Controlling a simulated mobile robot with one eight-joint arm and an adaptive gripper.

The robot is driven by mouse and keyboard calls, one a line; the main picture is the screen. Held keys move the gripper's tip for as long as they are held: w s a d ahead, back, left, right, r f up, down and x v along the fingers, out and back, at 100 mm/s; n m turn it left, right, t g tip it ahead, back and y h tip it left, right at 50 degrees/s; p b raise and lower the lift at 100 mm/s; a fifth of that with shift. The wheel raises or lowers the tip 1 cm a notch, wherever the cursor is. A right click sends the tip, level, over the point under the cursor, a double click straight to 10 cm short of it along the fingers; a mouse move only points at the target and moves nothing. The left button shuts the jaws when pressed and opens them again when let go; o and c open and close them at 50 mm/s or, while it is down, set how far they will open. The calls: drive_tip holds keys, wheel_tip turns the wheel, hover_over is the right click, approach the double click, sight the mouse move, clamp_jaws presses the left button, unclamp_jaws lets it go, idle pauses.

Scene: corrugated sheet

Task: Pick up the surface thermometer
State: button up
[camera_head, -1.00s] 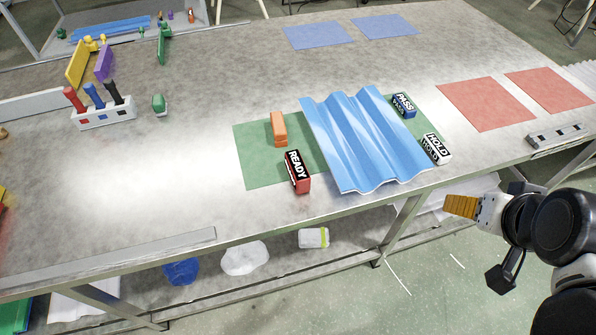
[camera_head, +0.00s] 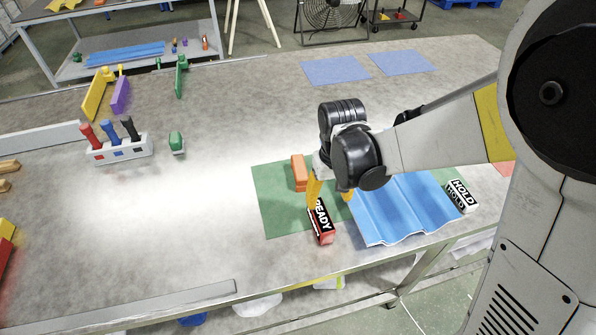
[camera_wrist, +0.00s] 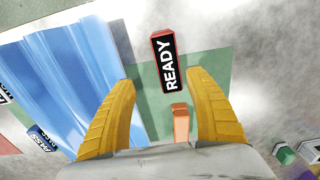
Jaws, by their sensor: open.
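No thing is clearly recognisable as a surface thermometer. A small orange block-like thing (camera_head: 299,172) on the green mat (camera_head: 277,212) may be it, but I cannot tell for sure. It also shows in the wrist view (camera_wrist: 181,124), between my fingers near their bases. My gripper (camera_head: 329,197) is open and empty, with yellow fingers pointing down over the mat. In the head view it is just right of the orange thing and by the red-sided READY block (camera_head: 321,222). In the wrist view the READY block (camera_wrist: 165,62) lies between and beyond the fingertips (camera_wrist: 162,78).
The blue corrugated sheet (camera_head: 405,210) lies right of my gripper. The HOLD block (camera_head: 460,196) is at its right edge. The PASS block (camera_wrist: 41,138) shows in the wrist view. A rack (camera_head: 120,149) with red, blue and black handles stands left.

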sight(322, 213)
drive_tip(key=shift+w+a+f, duration=0.15)
drive_tip(key=shift+a+f, duration=0.35)
drive_tip(key=shift+a, duration=0.1)
drive_tip(key=shift+a+f, duration=0.15)
drive_tip(key=shift+f, duration=0.2)
wheel_tip(322, 213, down, 6)
drive_tip(key=b, duration=0.2)
drive_tip(key=shift+r+b, duration=0.2)
drive_tip(key=shift+b, duration=0.1)
drive_tip(key=f+b, duration=0.2)
drive_tip(key=f, duration=0.1)
drive_tip(key=f+b, duration=0.1)
drive_tip(key=f, duration=0.1)
drive_tip(key=shift+s, duration=0.35)
drive_tip(key=shift+r, duration=0.15)
clamp_jaws()
